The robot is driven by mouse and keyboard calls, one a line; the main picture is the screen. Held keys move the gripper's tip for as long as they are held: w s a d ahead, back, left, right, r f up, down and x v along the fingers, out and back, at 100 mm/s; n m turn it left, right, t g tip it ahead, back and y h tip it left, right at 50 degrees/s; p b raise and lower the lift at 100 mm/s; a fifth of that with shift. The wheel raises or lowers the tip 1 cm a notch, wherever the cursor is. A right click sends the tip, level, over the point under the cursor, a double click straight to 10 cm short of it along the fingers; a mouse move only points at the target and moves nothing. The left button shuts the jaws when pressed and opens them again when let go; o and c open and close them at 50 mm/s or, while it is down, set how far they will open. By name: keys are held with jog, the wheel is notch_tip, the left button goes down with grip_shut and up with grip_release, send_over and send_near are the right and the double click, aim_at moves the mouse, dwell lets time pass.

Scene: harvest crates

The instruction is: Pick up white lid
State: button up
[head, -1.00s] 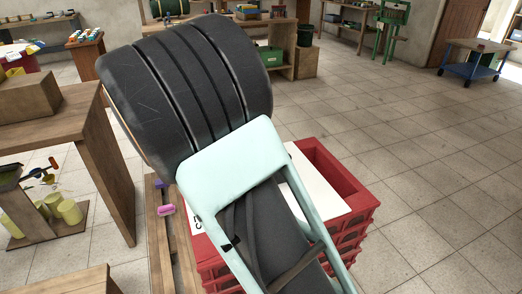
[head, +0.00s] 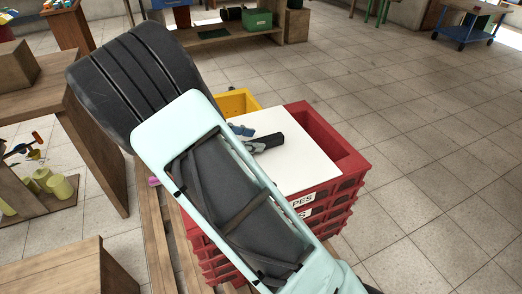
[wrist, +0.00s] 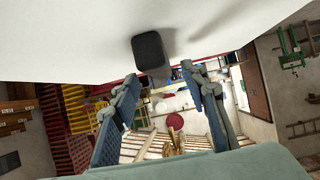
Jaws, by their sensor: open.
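The white lid (head: 300,166) lies flat on top of a stack of red crates in the head view. A dark block-shaped handle (head: 269,142) stands on the lid. In the wrist view the white lid (wrist: 70,35) fills the top, with the black handle (wrist: 149,52) projecting from it. My gripper (head: 250,138) is low over the lid beside the handle, partly hidden by my arm. In the wrist view my gripper (wrist: 158,80) is open, with the handle near the gap between its fingertips. I cannot tell whether the fingers touch it.
The red crate stack (head: 335,187) has an open strip right of the lid. A yellow crate (head: 236,101) stands behind it. A wooden table (head: 100,142) is at left, with wooden slats beside the stack.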

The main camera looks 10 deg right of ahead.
aim_at(258, 140)
jog(key=x, duration=0.4)
jog(key=shift+f+b, duration=0.1)
jog(key=shift+b, duration=0.2)
jog(key=shift+c, duration=0.6)
grip_shut()
